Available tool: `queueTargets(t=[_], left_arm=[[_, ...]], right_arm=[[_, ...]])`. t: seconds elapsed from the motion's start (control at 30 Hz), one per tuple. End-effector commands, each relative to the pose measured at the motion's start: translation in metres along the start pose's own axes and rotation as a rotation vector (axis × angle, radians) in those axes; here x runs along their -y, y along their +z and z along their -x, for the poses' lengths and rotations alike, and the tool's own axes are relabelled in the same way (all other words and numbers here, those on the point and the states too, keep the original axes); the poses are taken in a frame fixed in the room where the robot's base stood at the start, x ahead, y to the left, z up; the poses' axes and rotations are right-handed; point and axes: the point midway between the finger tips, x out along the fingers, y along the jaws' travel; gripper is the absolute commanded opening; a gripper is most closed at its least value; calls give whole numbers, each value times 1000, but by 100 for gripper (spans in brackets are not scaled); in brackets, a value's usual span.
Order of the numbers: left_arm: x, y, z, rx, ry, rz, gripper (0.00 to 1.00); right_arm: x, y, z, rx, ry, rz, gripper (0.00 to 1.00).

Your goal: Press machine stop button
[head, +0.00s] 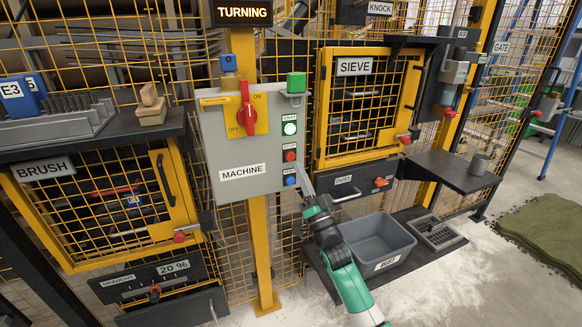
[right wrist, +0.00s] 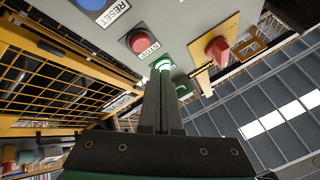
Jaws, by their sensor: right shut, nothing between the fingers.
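The grey machine panel (head: 215,150) is labelled MACHINE. On its right side are a lit green button (head: 290,128), a red stop button (head: 290,155) and a blue reset button (head: 290,180) in a column. My right gripper (head: 298,169) is shut and empty, with its tips in front of the panel near the lower buttons. In the right wrist view, the red button (right wrist: 139,41) labelled STOP lies up and left of the shut fingertips (right wrist: 161,76). The lit green button (right wrist: 162,64) shows right at the tips. Contact cannot be told. My left gripper is not in view.
A red rotary switch (head: 246,108) sits on the panel's yellow plate. A sign (head: 243,13) reads TURNING. The yellow sieve door (head: 361,105) is to the right. A dust drawer handle (head: 345,195) and a grey bin (head: 375,240) are near my right arm.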

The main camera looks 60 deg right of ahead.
Motion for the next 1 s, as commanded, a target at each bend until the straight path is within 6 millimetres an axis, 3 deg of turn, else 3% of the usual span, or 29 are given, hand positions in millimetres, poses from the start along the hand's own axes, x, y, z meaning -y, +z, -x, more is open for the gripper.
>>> queueTargets(t=[0.3,1.0], left_arm=[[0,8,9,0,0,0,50],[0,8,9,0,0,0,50]], right_arm=[[-12,13,-23,0,-1,0,0],[-13,13,-25,1,-1,0,0]])
